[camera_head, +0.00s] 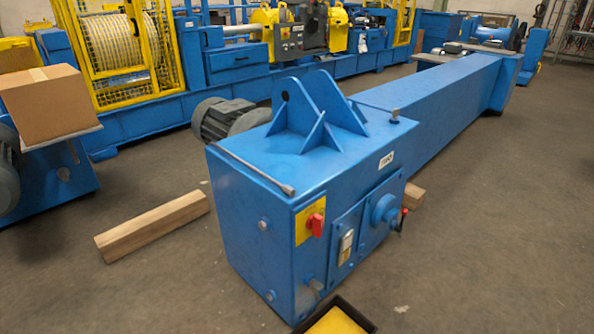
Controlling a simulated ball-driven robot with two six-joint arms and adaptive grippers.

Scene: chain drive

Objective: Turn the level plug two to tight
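The blue gear housing (262,190) of the chain drive stands in the middle of the head view. A bolt-like plug (263,224) sits high on its left face, and another (270,295) sits low on that face. A fitting (315,286) sticks out low on the front face. I cannot tell which of these is level plug two, or how tight any of them is. A sight-glass-like part (346,247) is on the front panel. A long thin metal bar (250,170) lies along the housing's top left edge. Neither of my grippers is in view.
A red switch (316,224) and a round cover (385,209) stick out of the front. A black-rimmed tray with a yellow inside (337,322) is at the bottom edge. Timber (155,225) lies left of the housing. A carton (52,102) stands farther left. Floor at right is mostly clear.

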